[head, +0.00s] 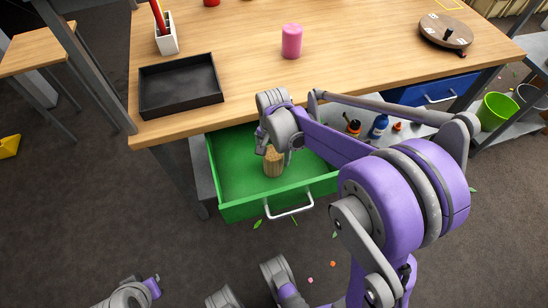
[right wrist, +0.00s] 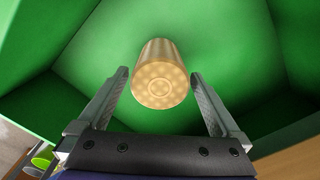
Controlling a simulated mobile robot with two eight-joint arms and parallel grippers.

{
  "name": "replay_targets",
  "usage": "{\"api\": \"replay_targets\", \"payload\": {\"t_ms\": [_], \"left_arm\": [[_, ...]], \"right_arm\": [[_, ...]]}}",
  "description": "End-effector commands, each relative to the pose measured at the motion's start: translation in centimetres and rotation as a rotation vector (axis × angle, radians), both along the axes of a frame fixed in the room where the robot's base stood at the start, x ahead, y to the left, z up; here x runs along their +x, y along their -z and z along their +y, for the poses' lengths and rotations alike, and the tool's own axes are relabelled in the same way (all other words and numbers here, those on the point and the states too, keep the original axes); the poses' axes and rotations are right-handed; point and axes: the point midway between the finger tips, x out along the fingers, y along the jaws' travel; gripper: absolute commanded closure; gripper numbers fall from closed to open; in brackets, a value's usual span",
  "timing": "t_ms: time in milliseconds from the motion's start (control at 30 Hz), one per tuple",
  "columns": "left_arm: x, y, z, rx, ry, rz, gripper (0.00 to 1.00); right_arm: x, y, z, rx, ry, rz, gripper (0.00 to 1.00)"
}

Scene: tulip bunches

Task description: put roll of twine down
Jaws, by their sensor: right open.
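The roll of twine (head: 274,163) is a tan ribbed cylinder standing in the open green drawer (head: 235,210). In the right wrist view the roll of twine (right wrist: 160,80) shows its round end between and just beyond the fingertips, with a gap on each side. My right gripper (head: 271,146) is over the drawer at the top of the roll. Its two fingers (right wrist: 159,76) are spread apart and hold nothing. The gripper hides part of the roll in the head view.
On the wooden table stand a black tray (head: 180,98), a pink cylinder (head: 291,41), a white holder (head: 166,40) and a round wooden disc (head: 445,32). A blue drawer (head: 430,91) is at the right. Small bottles (head: 379,126) stand beside the green drawer. Drawer floor around the roll is clear.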

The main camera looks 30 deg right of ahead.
Motion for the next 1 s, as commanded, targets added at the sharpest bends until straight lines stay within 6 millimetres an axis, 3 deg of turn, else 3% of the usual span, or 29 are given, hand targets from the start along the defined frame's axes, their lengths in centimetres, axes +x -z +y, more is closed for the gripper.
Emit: {"api": "replay_targets", "payload": {"t_ms": [33,233,567,667,800,1000], "left_arm": [[-0.1,-0.7,0.0,0.000,0.000,-0.003,1.00],[-0.1,-2.0,0.0,0.000,0.000,-0.007,1.00],[-0.2,-2.6,0.0,0.000,0.000,-0.009,1.00],[-0.2,-2.6,0.0,0.000,0.000,-0.009,1.00],[-0.2,-2.6,0.0,0.000,0.000,-0.009,1.00],[-0.2,-2.6,0.0,0.000,0.000,-0.009,1.00]], "right_arm": [[-0.1,-1.6,0.0,0.000,0.000,-0.001,0.00],[0.0,-5.7,0.0,0.000,0.000,0.000,0.00],[-0.8,-8.7,0.5,-0.003,-0.041,-0.016,0.00],[-2.8,-9.4,1.6,-0.012,-0.148,-0.057,0.00],[-7.3,-10.1,3.7,-0.046,-0.393,-0.150,0.00],[-13.6,-9.1,6.0,-0.123,-0.746,-0.280,0.00]]}}
